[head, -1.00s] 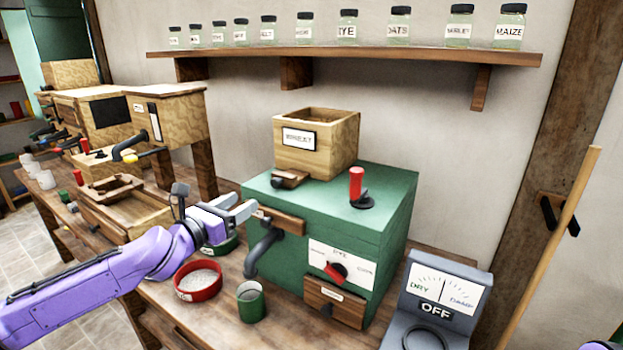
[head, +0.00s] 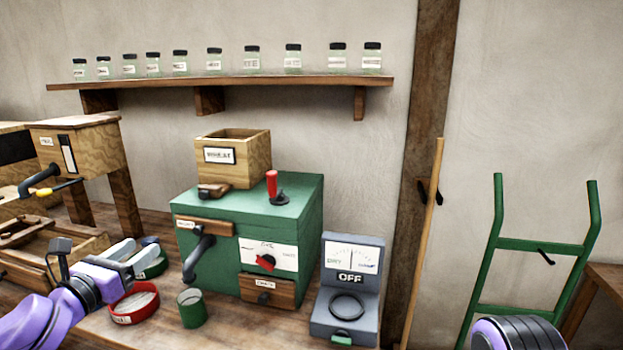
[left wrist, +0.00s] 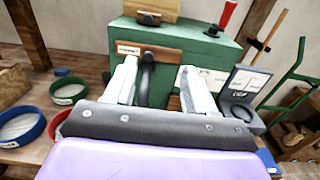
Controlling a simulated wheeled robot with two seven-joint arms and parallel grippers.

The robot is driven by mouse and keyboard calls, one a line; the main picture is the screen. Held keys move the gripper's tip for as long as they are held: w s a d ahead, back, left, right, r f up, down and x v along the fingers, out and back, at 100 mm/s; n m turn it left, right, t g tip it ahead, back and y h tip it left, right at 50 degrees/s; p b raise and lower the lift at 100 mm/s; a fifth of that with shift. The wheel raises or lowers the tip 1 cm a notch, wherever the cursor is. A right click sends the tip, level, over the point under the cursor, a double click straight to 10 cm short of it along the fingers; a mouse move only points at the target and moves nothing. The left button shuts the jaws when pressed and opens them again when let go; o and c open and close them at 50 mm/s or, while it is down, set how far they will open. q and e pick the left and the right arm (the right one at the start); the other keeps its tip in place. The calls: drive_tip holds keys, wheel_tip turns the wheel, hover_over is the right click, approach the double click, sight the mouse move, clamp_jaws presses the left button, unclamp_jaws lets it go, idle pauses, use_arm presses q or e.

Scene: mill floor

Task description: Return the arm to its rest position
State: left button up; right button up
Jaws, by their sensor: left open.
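My left gripper (head: 134,254) is at the lower left of the head view, open, with nothing between its fingers. In the left wrist view its two fingers (left wrist: 158,82) are spread, with the green mill box (left wrist: 190,50) beyond them. In the head view the gripper is to the left of the green mill box (head: 300,225), over the bench near the red bowl (head: 122,316). My right arm (head: 518,334) shows only as a rounded purple and black part at the bottom right. The right gripper is out of view.
A green cup (head: 192,310) and a grey meter marked OFF (head: 350,290) stand on the bench (head: 240,325). A wooden hopper (head: 245,160) tops the mill. A shelf of jars (head: 230,82) is above. A pole (head: 422,240) and green hand truck (head: 490,260) stand right.

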use_arm(q)
drive_tip(key=s+d+f+m+g+y, duration=0.1)
drive_tip(key=s+d+f+m+g, duration=0.3)
drive_tip(key=f, duration=0.5)
drive_tip(key=s+d+f+m+g+y, duration=0.15)
drive_tip(key=f+m, duration=0.35)
drive_tip(key=f, duration=0.5)
drive_tip(key=s+d+f+m+g+y, duration=0.25)
drive_tip(key=f+m, duration=0.25)
drive_tip(key=f, duration=0.4)
drive_tip(key=s+a+f+m+g, duration=0.1)
drive_tip(key=s+f+m, duration=0.3)
drive_tip(key=s, duration=0.5)
drive_tip(key=s+a+f+m+g+y, duration=0.1)
drive_tip(key=s+f+m+g, duration=0.2)
drive_tip(key=s+f, duration=0.4)
drive_tip(key=s+a+f+m+g+y, duration=0.1)
drive_tip(key=s+f+m, duration=0.4)
drive_tip(key=s, duration=0.6)
drive_tip(key=shift+s+a+f+g, duration=0.15)
drive_tip(key=shift+s+f+g, duration=0.2)
drive_tip(key=shift+g, duration=0.35)
